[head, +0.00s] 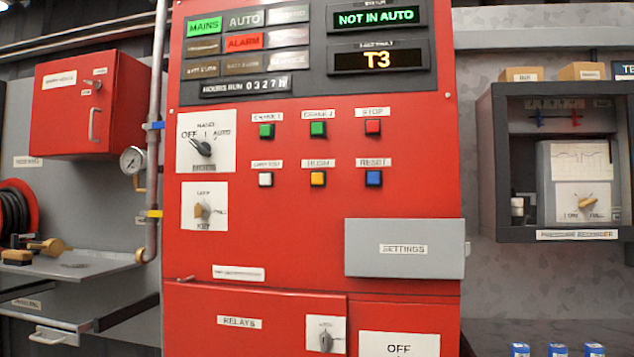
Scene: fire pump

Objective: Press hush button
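Neither of my grippers shows in the head view.
Two green buttons (266,131) and a red STOP button (373,127) sit above. A rotary selector (202,147) and key switch (203,210) are left. A grey SETTINGS cover (404,249) is lower right. A pipe with gauge (133,160) runs left; a recorder cabinet (490,165) stands right.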

